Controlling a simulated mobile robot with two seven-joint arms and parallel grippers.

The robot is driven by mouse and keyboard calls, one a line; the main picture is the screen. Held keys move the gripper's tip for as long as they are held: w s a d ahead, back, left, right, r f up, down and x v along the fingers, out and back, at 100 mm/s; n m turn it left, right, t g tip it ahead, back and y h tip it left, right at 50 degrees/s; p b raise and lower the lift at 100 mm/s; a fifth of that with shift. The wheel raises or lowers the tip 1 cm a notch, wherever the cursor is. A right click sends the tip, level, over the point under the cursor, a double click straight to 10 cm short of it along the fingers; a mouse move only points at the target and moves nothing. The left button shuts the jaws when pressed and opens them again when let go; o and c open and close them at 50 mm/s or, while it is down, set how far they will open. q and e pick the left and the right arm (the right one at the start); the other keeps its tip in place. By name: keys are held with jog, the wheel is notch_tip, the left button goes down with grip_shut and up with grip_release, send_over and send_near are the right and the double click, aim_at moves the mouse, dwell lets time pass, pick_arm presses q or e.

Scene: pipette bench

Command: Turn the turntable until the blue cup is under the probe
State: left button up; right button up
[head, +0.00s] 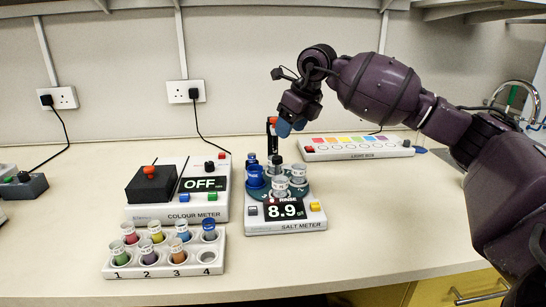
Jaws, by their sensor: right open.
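The salt meter (288,226) stands mid-bench, its display reading 8.9. On it is a dark teal turntable (262,194) carrying several small cups. The blue cup (256,178) is at the turntable's left side. Pale labelled cups (280,187) stand at the front and right. The probe's black post (272,145), with a red top, rises at the back; I cannot tell which cup is under its tip. My right gripper (285,128) is open, with blue fingertips pointing down beside the post, above the turntable. My left gripper is not in view.
A colour meter (178,213) reading OFF stands left of the salt meter. A rack (165,264) of coloured vials is in front of it. A light box (356,148) lies at the back right. The bench right of the salt meter is clear.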

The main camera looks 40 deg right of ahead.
aim_at(278, 157)
jog(key=b+x, duration=0.1)
jog(key=x, duration=0.7)
jog(key=shift+f+b, duration=0.25)
jog(key=shift+b, duration=0.05)
jog(key=shift+w+a+f, duration=0.1)
jog(key=shift+w+f, duration=0.2)
jog(key=shift+f, duration=0.25)
jog(key=c, duration=0.9)
grip_shut()
